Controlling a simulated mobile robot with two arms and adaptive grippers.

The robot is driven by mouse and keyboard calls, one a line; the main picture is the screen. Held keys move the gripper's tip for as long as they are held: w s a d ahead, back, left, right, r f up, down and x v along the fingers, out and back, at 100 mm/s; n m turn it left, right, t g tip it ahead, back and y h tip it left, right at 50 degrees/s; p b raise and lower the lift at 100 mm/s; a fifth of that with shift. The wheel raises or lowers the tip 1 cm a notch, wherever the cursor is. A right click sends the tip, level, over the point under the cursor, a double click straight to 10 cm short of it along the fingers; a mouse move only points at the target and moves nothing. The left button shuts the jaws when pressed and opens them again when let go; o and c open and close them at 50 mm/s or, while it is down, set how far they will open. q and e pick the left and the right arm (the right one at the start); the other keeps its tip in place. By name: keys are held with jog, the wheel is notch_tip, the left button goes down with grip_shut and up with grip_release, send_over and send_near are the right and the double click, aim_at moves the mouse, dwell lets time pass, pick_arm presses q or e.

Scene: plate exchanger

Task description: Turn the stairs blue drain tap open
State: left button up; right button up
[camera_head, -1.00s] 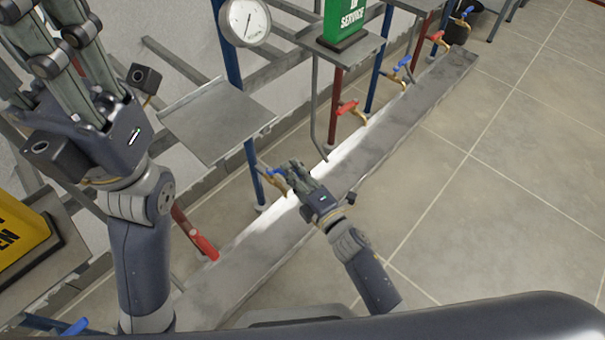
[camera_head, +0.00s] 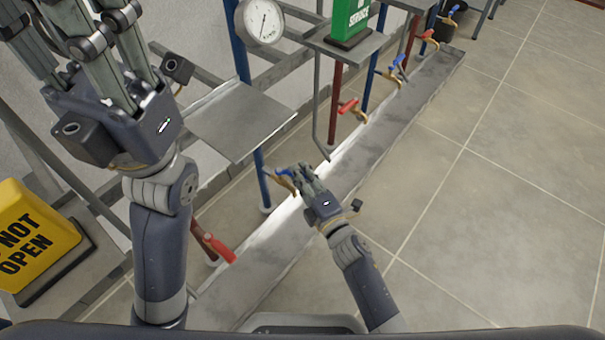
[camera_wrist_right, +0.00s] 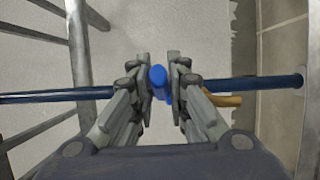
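A blue-handled tap (camera_head: 283,172) with a brass spout sits low on a blue pipe, above the long drain channel. In the right wrist view its blue handle (camera_wrist_right: 157,78) stands between the two sides of my right gripper (camera_wrist_right: 158,60), with a small gap on each side. In the head view the right gripper (camera_head: 301,174) is right at this tap and partly hides it. My left gripper (camera_head: 75,40) is raised at the upper left, fingers spread and empty.
A red-handled tap (camera_head: 216,248) is nearer, and another red tap (camera_head: 350,108) is farther along. More blue and red taps follow. A grey shelf (camera_head: 240,120), gauge (camera_head: 264,20), green sign (camera_head: 348,18) and yellow sign (camera_head: 35,235) stand around. The tiled floor at right is clear.

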jog(key=shift+o, duration=1.1)
jog(key=v, duration=1.2)
jog(key=shift+f, duration=0.1)
